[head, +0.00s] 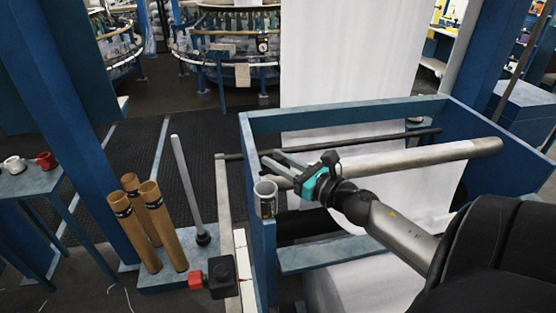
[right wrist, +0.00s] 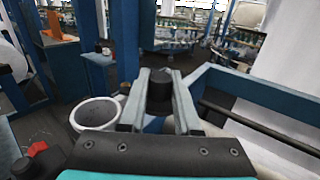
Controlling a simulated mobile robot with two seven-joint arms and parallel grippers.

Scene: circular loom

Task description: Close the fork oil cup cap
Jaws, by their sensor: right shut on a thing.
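The oil cup (head: 265,197) is a small grey-white cup on the near left corner of the blue frame. Its round mouth is open in the right wrist view, where the cup (right wrist: 97,115) stands just left of my fingers. My right gripper (head: 268,163) reaches in from the right, with its fingertips just above the cup. In the right wrist view, the gripper (right wrist: 160,82) is shut on a dark round piece, which looks like the cap (right wrist: 160,92). I cannot tell whether this piece is joined to the cup. My left gripper is not in view.
The blue frame (head: 345,112) surrounds a pale roller (head: 420,159) and white fabric (head: 350,60). A black box with a red part (head: 222,275) stands below the cup. Several brown tubes (head: 160,222) and a grey rod (head: 188,185) stand left. Dark floor (head: 135,150) is open behind them.

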